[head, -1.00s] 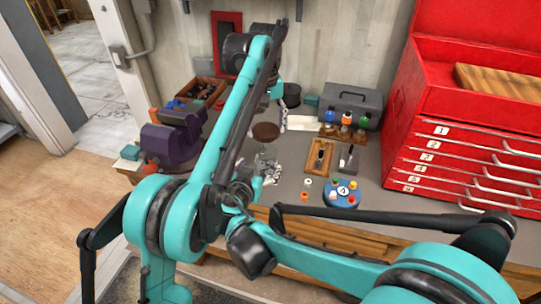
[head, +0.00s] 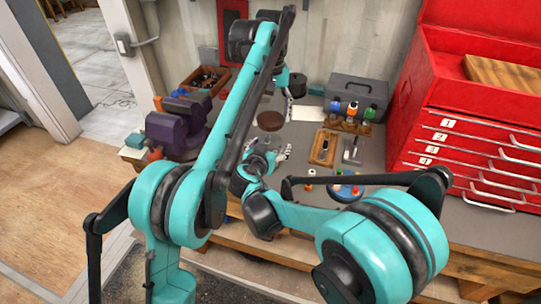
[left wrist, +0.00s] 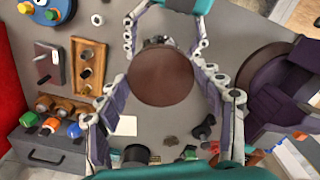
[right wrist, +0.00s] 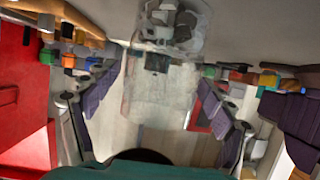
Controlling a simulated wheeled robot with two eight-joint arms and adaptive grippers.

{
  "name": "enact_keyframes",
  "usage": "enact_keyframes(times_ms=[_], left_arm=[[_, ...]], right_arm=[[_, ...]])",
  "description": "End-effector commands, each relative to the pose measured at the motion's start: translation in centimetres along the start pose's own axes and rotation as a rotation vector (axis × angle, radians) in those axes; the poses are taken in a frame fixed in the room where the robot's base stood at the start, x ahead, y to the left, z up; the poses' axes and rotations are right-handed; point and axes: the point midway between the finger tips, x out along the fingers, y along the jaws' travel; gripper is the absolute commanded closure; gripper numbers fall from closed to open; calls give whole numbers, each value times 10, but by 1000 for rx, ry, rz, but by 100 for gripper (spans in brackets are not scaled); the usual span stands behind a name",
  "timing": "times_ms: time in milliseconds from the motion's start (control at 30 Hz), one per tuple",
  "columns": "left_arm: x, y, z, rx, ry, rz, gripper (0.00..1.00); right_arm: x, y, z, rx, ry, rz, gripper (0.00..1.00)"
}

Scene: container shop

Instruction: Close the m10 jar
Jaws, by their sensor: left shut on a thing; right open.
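The lid, a round dark brown disc (head: 270,120), is held level by my left gripper; it fills the middle of the left wrist view (left wrist: 161,76). My left gripper (left wrist: 165,86) has its fingers on opposite sides of the lid. The clear jar with grey metal nuts in it (right wrist: 160,85) stands between the spread fingers of my right gripper (right wrist: 160,112), with gaps on both sides. In the head view the jar is mostly hidden under the lid and behind my arm. Whether the lid touches the jar cannot be told. No m10 label is readable.
A purple vise (head: 178,128) stands left of the jar. Right of it are a wooden tray (head: 324,148), a round blue holder (head: 346,188), a bottle rack (head: 350,124) and a grey toolbox (head: 357,93). A red drawer cabinet (head: 470,150) bounds the right side.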

Motion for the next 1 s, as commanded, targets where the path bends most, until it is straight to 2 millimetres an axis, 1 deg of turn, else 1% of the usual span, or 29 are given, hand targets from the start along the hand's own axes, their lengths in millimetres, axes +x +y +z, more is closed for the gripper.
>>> enact_keyframes(times_ms=[33, 100, 233, 367, 600, 633, 667, 700, 767, 800, 867, 900, 933, 1000], left_arm=[[0, 0, 0, 0, 0, 0, 45], [0, 0, 0, 0, 0, 0, 45], [0, 0, 0, 0, 0, 0, 45], [0, 0, 0, 0, 0, 0, 45], [0, 0, 0, 0, 0, 0, 45], [0, 0, 0, 0, 0, 0, 45], [0, 0, 0, 0, 0, 0, 45], [0, 0, 0, 0, 0, 0, 45], [0, 0, 0, 0, 0, 0, 45], [0, 0, 0, 0, 0, 0, 45], [0, 0, 0, 0, 0, 0, 45], [0, 0, 0, 0, 0, 0, 45], [0, 0, 0, 0, 0, 0, 45], [0, 0, 0, 0, 0, 0, 45]], right_arm=[[8, 1, 0, 1, -1, 2, 17], [17, 0, 0, 0, 0, 1, 17], [27, 0, 0, 0, 0, 1, 17], [31, 0, 0, 0, 0, 1, 17], [31, 0, 0, 0, 0, 0, 17], [31, 0, 0, 0, 0, 0, 22], [31, 0, 0, 0, 0, 0, 30], [31, 0, 0, 0, 0, 0, 41], [31, 0, 0, 0, 0, 0, 56], [31, 0, 0, 0, 0, 0, 67], [31, 0, 0, 0, 0, 0, 83], [31, 0, 0, 0, 0, 0, 93], [31, 0, 0, 0, 0, 0, 96], [31, 0, 0, 0, 0, 0, 97]])
